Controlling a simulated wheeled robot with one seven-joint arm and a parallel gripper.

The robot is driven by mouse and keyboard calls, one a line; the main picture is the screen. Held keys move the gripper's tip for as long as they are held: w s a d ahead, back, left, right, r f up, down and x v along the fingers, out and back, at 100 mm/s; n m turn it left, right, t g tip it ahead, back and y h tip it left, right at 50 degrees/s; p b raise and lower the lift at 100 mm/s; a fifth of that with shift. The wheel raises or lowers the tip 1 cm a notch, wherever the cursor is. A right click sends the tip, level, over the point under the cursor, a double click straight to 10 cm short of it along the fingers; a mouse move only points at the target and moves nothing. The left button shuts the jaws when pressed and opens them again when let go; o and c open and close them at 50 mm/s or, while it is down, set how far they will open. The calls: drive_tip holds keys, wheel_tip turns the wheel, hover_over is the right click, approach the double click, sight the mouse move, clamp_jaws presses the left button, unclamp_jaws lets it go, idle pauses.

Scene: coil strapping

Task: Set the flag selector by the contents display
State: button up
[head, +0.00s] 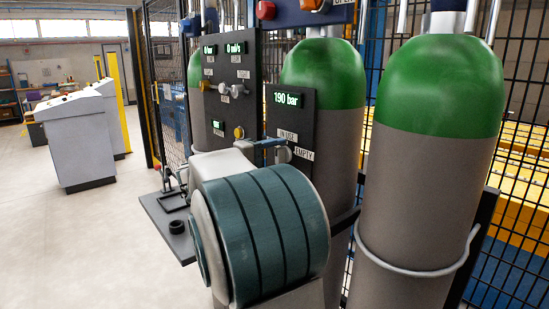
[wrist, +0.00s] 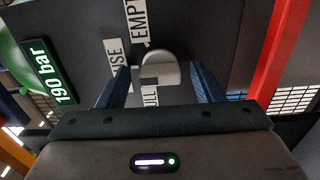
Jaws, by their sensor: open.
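The contents display (head: 287,99) reads 190 bar in green on a dark panel (head: 292,118); it also shows at the left of the wrist view (wrist: 48,72). The flag selector (wrist: 158,70) is a pale grey knob on that panel, with an IN USE label (wrist: 117,60), an EMPTY label (wrist: 140,22) and a partly covered FULL label (wrist: 150,97) around it. In the head view the selector (head: 284,154) is partly hidden. My gripper (wrist: 160,72) is open, its blue fingers on either side of the knob with gaps visible. Which label the knob points to I cannot tell.
Green-topped gas cylinders (head: 438,90) stand behind and right of the panel. A taller panel (head: 230,90) with displays and knobs is to the left. A red bar (wrist: 283,50) runs near the right finger. Open floor (head: 95,230) lies to the left.

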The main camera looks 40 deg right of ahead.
drive_tip(key=c, duration=1)
drive_tip(key=shift+n, duration=0.4)
drive_tip(key=shift+r+n+p, duration=0.15)
drive_tip(key=shift+n+p, duration=0.75)
drive_tip(key=n+p, duration=0.3)
drive_tip(key=n, duration=0.1)
drive_tip(key=shift+r, duration=0.1)
drive_tip(key=n+p, duration=0.4)
drive_tip(key=shift+n, duration=0.3)
drive_tip(key=shift+f+n+p, duration=0.2)
drive_tip(key=shift+n+p, duration=0.6)
drive_tip(key=shift+p, duration=0.25)
drive_tip(key=shift+f, duration=0.1)
